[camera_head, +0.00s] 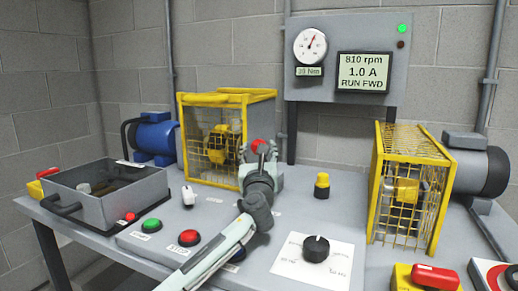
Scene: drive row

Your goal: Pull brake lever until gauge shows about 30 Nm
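The brake lever's red knob (257,145) shows just behind the tip of my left gripper (261,152), in front of the left yellow guard cage. My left arm comes in from the bottom, left of the middle, and hides the lever's shaft. The fingers are at the knob, but I cannot tell whether they are closed on it. The round gauge (310,46) is on the grey panel at the back. Its needle points up and slightly right. The small readout (309,71) below it shows a two-digit Nm value, too small to read surely. My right gripper is not in view.
The display (364,72) reads 810 rpm, 1.0 A, RUN FWD. Yellow cages (226,97) (410,190) stand on both sides. A black dial (316,248), a yellow-topped knob (322,185), green (151,225) and red (189,237) buttons and a grey tray (140,195) are on the bench.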

